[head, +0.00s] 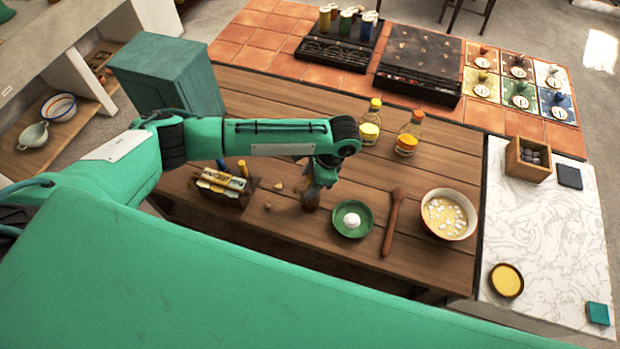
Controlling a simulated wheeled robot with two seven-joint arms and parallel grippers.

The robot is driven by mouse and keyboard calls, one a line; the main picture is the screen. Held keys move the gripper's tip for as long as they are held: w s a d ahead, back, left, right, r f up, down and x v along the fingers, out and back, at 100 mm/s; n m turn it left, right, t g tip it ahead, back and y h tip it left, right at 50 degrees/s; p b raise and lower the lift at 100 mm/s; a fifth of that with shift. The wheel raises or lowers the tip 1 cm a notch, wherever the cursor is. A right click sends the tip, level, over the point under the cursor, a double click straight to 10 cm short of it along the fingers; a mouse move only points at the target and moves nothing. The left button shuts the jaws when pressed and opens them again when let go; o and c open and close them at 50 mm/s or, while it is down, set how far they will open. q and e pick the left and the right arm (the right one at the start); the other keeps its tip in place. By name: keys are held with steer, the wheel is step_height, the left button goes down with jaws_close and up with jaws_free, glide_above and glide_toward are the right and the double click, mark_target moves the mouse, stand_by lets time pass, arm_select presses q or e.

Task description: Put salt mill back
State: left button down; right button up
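A small brown wooden object (310,199), which looks like the salt mill, stands on the wooden table between the caddy and the green dish. My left gripper (318,182) points down right at it and covers its upper part. The fingertips overlap the mill, and I cannot tell whether they are closed on it. My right gripper is not in view. A dark caddy (223,203) with yellow, white and blue items in it stands on the table to the left of the mill.
A green dish (352,230) with a white ball, a wooden spoon (393,222) and a bowl of yellow liquid (449,233) lie right of the gripper. Two bottles (371,128) (408,138) stand behind. A green cabinet (170,75) is at the back left. Small crumbs lie near the caddy.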

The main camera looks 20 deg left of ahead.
arm_select(q)
steer(key=c, duration=0.7)
jaws_free()
steer(key=shift+f, duration=0.1)
steer(key=shift+o, duration=0.7)
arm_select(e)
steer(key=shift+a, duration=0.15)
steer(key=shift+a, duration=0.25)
arm_select(q)
steer(key=shift+d+r, duration=0.1)
steer(key=shift+r, duration=0.2)
steer(key=b+v, duration=0.3)
steer(key=v, duration=0.8)
steer(key=shift+r, duration=0.35)
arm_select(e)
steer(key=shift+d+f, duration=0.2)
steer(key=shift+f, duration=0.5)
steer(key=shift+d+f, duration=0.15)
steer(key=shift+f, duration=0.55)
arm_select(q)
steer(key=shift+w, duration=0.1)
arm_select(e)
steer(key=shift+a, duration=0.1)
